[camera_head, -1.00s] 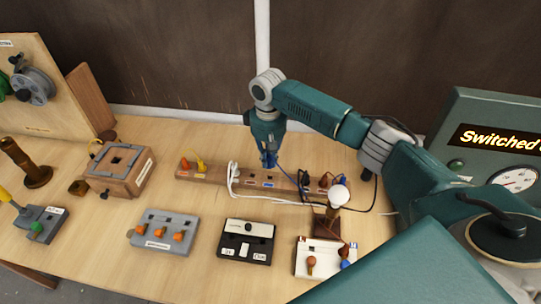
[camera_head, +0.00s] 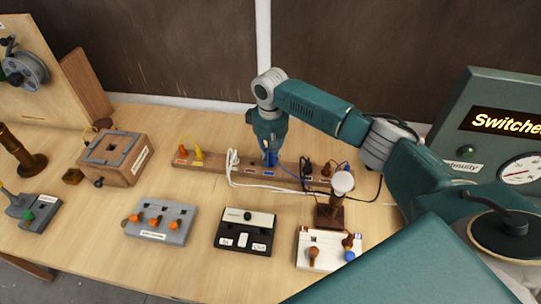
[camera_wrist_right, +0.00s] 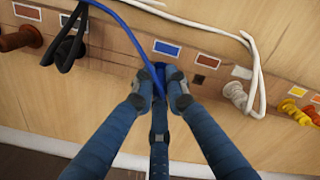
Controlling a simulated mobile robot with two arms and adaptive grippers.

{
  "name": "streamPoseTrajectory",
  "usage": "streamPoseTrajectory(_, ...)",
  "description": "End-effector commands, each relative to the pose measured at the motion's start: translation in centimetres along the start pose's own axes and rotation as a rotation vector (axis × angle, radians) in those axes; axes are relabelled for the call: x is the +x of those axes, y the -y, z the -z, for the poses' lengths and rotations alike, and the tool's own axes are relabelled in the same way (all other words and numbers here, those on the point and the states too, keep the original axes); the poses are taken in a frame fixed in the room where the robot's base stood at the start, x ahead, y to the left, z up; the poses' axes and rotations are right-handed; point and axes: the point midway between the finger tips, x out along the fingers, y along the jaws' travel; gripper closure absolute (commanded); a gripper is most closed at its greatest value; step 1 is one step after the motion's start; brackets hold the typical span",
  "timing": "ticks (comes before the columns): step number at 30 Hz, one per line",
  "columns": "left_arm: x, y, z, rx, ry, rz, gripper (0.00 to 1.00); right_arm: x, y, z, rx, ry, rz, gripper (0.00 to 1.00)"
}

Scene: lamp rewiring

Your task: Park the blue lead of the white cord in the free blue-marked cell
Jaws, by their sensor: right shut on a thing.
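A wooden rail (camera_head: 215,162) of marked cells lies at the back of the table. My right gripper (camera_head: 270,160) points down at its middle. In the right wrist view my right gripper (camera_wrist_right: 160,82) is shut on the blue lead (camera_wrist_right: 122,22), beside a blue marker (camera_wrist_right: 167,48) on the rail. The lead's tip and the cell opening are hidden by the fingers, so I cannot tell if the tip is in the cell. The white cord (camera_head: 268,187) loops along the rail's front; it also shows in the right wrist view (camera_wrist_right: 257,62). My left gripper is out of view.
Orange and yellow plugs (camera_head: 198,152) and a white plug (camera_head: 233,157) stand left on the rail, dark leads (camera_head: 306,168) right. A bulb on a stand (camera_head: 342,184) is close in front. A black-and-white switch box (camera_head: 246,231) and grey block (camera_head: 160,222) sit nearer.

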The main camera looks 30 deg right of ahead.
Motion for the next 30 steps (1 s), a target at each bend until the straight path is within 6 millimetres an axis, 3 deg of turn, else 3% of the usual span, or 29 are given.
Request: streamPoseTrajectory(30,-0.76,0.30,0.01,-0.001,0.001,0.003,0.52,-0.09,0.01,0.04,0.000,-0.001,0.000,1.00)
